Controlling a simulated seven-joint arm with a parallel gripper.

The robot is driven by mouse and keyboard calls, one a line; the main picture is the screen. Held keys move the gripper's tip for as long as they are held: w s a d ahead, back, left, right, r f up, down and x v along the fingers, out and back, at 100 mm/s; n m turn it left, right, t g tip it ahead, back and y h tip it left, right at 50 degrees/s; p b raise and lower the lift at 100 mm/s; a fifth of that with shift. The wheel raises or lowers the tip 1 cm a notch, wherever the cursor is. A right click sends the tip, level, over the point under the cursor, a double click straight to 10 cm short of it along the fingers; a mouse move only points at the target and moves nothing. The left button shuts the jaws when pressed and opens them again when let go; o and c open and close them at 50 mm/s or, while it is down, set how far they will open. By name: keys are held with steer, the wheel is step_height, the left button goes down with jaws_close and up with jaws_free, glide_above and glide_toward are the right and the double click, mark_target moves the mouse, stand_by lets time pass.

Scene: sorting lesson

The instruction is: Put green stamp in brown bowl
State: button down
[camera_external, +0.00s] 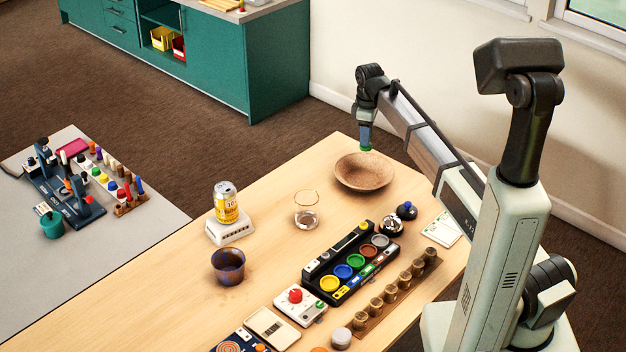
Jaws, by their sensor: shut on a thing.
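The brown bowl (364,178) stands near the far edge of the wooden table. My gripper (366,137) points down over the back part of the bowl. It is shut on the green stamp (366,149), whose green end shows just under the fingers. The stamp appears to be above the bowl's far rim or inside. From this angle I cannot tell the exact height or whether it touches the bowl. The rest of the stamp is hidden by the fingers.
A clear glass (306,212) stands left of the bowl. A can (227,203) sits on a white scale (230,231), with a dark cup (228,267) nearby. A black tray of coloured pads (339,292) and a row of wooden stamps (391,294) lie nearer.

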glide_above(363, 180)
steer(key=shift+f, duration=5.15)
steer(key=c, duration=0.8)
jaws_free()
steer(key=shift+c, duration=0.2)
steer(key=shift+r, duration=3.55)
